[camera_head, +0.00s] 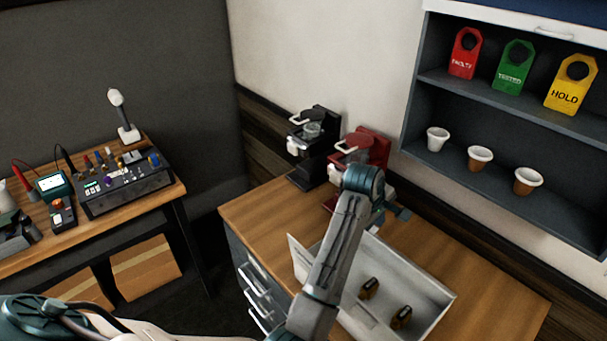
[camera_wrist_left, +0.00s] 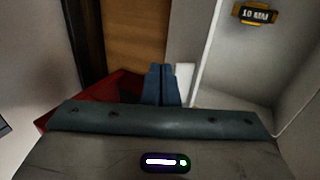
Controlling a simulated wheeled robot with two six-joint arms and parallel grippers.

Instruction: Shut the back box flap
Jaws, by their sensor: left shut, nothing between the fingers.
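The open pale box (camera_head: 437,289) sits on the wooden counter, with a pale panel (camera_head: 303,262) standing at its left side. My left arm crosses in front of the box and hides part of it. My left gripper (camera_head: 402,213) is shut and empty near the box's back edge. In the left wrist view its blue fingers (camera_wrist_left: 163,85) are together beside a narrow white piece (camera_wrist_left: 185,80). A long pale box edge (camera_wrist_left: 204,50) runs to the right of them. I cannot tell whether the fingers touch the back flap, or its exact angle. My right gripper is not in view.
Two dark and gold parts lie in the box, one (camera_head: 369,288) behind the other (camera_head: 402,317). A red brewer (camera_head: 372,146) and a black brewer (camera_head: 313,140) stand behind it. A shelf (camera_head: 480,95) hangs at right. The counter right of the box (camera_head: 500,300) is clear.

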